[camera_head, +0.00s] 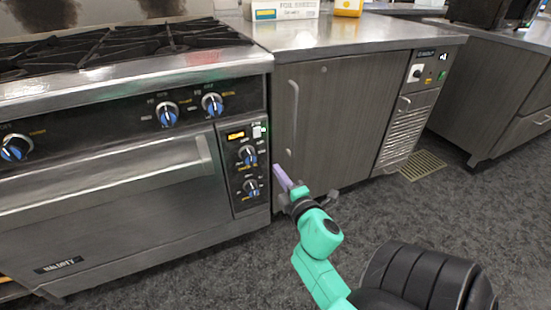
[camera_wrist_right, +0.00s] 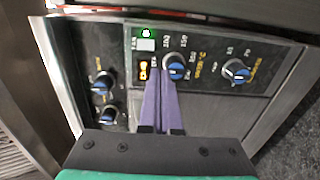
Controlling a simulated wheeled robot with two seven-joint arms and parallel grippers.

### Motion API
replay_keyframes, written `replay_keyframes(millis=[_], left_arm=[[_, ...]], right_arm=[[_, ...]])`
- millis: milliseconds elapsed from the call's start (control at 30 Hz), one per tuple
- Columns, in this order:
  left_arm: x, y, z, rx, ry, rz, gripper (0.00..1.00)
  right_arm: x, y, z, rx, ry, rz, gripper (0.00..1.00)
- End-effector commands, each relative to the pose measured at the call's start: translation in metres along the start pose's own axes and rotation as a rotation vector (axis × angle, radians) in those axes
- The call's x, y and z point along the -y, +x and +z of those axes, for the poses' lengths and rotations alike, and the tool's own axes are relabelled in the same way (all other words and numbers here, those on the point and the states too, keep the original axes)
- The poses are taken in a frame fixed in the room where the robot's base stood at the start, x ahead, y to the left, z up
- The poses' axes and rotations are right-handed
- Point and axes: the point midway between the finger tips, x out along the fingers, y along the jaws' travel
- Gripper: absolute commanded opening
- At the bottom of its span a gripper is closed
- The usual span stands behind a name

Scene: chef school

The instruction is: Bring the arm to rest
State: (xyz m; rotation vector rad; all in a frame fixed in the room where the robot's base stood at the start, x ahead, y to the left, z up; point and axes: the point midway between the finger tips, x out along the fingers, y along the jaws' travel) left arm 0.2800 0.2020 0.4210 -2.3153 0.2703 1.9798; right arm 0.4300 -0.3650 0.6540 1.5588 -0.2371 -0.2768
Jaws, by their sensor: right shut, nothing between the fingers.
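My right arm (camera_head: 321,262) is green and reaches up from the bottom of the head view. Its gripper (camera_head: 280,176) has purple fingers, which are shut with nothing between them. It points toward the oven's control panel (camera_head: 243,165). In the right wrist view the shut fingers (camera_wrist_right: 161,84) stretch over the panel (camera_wrist_right: 205,92), with the tips near a blue knob and the orange display (camera_wrist_right: 143,69). A green-lit switch (camera_wrist_right: 147,33) shows above the display. I cannot tell whether the tips touch the panel. My left gripper is not in view.
The oven (camera_head: 110,200) with its burner top (camera_head: 120,50) stands at the left. A grey cabinet (camera_head: 335,115) under a steel counter (camera_head: 340,32) stands behind the gripper. A box (camera_head: 284,9) and a yellow container (camera_head: 348,7) sit on the counter. Open floor (camera_head: 395,215) lies right.

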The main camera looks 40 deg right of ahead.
Motion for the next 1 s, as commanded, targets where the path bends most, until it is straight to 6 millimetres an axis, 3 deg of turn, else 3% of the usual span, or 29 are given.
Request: replay_keyframes(millis=[467, 567, 667, 733, 833, 1000], left_arm=[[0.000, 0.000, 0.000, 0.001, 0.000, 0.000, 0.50], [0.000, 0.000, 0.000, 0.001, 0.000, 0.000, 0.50], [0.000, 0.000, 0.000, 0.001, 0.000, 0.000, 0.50], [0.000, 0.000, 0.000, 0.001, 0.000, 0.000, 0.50], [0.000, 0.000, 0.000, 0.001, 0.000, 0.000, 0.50], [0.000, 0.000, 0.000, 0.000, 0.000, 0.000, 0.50]], right_arm=[[0.001, 0.001, 0.000, 0.002, 0.005, -0.002, 0.00], [0.013, 0.001, 0.004, 0.040, 0.104, -0.055, 0.00], [0.056, -0.005, 0.005, 0.145, 0.366, -0.229, 0.00], [0.103, -0.021, -0.006, 0.240, 0.579, -0.418, 0.00], [0.158, -0.055, -0.031, 0.363, 0.784, -0.680, 0.00], [0.212, -0.119, -0.073, 0.521, 0.933, -1.033, 0.00]])
